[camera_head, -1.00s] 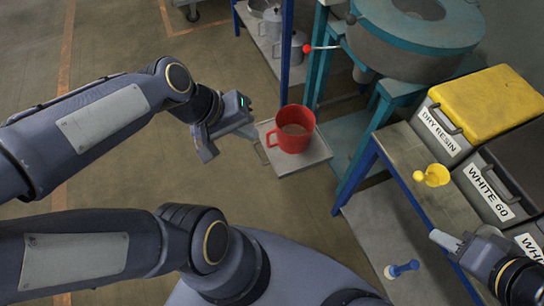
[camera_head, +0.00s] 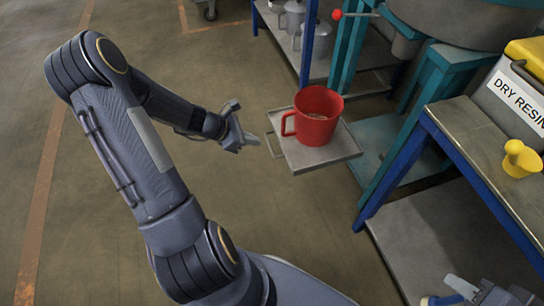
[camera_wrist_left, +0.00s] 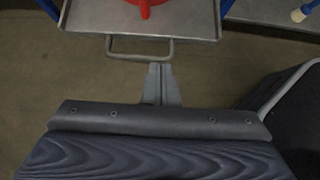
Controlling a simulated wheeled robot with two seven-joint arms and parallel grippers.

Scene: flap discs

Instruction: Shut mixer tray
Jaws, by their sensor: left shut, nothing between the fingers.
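The mixer tray (camera_head: 340,153), a flat grey metal tray, sticks out in front of the teal mixer stand. A red jug (camera_head: 316,118) stands on it. Its wire handle (camera_head: 270,145) is on the left side; the handle also shows in the left wrist view (camera_wrist_left: 140,54). My left gripper (camera_head: 255,140) is shut and empty, just left of the handle. In the left wrist view its fingertips (camera_wrist_left: 160,67) point at the handle bar, close to it; I cannot tell if they touch. My right gripper (camera_head: 463,287) is partly visible at the bottom right.
The teal mixer stand (camera_head: 347,55) rises behind the tray. A blue-framed bench (camera_head: 470,140) on the right carries a yellow scoop (camera_head: 521,160) and a dry resin bin (camera_head: 518,95). Metal cans (camera_head: 310,35) stand on a shelf behind. The floor left of the tray is clear.

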